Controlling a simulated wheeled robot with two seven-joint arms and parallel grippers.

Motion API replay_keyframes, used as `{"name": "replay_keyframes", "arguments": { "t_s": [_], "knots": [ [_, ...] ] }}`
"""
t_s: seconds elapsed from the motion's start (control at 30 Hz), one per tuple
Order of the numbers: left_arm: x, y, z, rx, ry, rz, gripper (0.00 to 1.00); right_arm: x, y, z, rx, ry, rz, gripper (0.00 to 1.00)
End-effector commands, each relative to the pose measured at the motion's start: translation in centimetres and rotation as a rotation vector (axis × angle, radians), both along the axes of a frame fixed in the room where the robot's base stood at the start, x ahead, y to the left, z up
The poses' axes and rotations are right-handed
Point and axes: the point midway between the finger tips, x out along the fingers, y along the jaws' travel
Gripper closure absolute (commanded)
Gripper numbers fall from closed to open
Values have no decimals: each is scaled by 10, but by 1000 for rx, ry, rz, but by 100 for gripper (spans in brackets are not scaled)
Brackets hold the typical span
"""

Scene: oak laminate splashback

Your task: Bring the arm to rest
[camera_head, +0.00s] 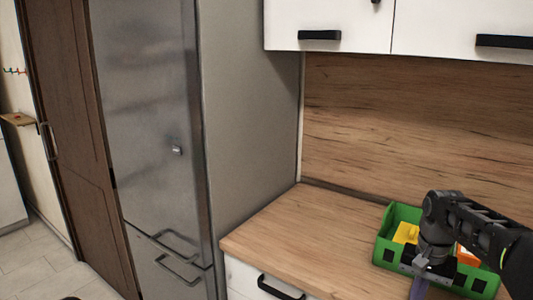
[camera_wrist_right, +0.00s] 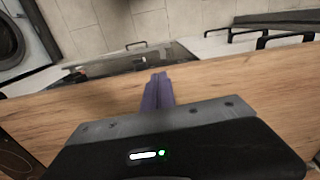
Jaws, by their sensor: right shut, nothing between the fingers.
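My right arm comes in from the right in the head view. My right gripper (camera_head: 418,290) has purple fingers that point down over the front part of the wooden counter. In the right wrist view the purple fingers (camera_wrist_right: 157,78) are together with nothing between them. The gripper and wrist stand in front of a green crate (camera_head: 386,252) and hide part of it. My left gripper is not in view.
The crate holds a yellow thing (camera_head: 405,233) and an orange thing (camera_head: 467,257). The wooden counter (camera_head: 300,235) is clear left of the crate. A tall grey fridge (camera_head: 150,120) stands at the left. White wall cupboards (camera_head: 335,18) hang above.

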Motion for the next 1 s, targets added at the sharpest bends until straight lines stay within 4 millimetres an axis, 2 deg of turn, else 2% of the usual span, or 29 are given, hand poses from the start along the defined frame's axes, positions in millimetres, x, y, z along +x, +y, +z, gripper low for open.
{"name": "replay_keyframes", "arguments": {
  "t_s": [0.2, 0.37, 0.47, 0.57, 0.67, 0.7, 0.77, 0.8, 0.87, 0.9, 1.0],
  "knots": [
    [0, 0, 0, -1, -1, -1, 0, 8, 23, -43, 30, -5, 64, 100],
    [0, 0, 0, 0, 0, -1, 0, 12, 51, -91, 66, -15, 131, 100],
    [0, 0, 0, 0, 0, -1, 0, 11, 75, -129, 97, -25, 180, 100],
    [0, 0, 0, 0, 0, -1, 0, 1, 107, -177, 139, -34, 237, 100],
    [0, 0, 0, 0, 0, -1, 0, -23, 151, -236, 197, -47, 301, 100],
    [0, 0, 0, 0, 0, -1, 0, -38, 170, -260, 222, -55, 324, 100],
    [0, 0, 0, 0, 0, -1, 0, -64, 198, -293, 255, -65, 354, 100],
    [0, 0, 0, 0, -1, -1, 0, -85, 215, -312, 275, -74, 372, 100],
    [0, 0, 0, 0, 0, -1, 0, -117, 239, -336, 301, -85, 393, 100],
    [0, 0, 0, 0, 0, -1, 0, -140, 252, -349, 312, -91, 404, 100],
    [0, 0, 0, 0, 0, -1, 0, -190, 274, -368, 329, -104, 425, 100]
  ]
}}
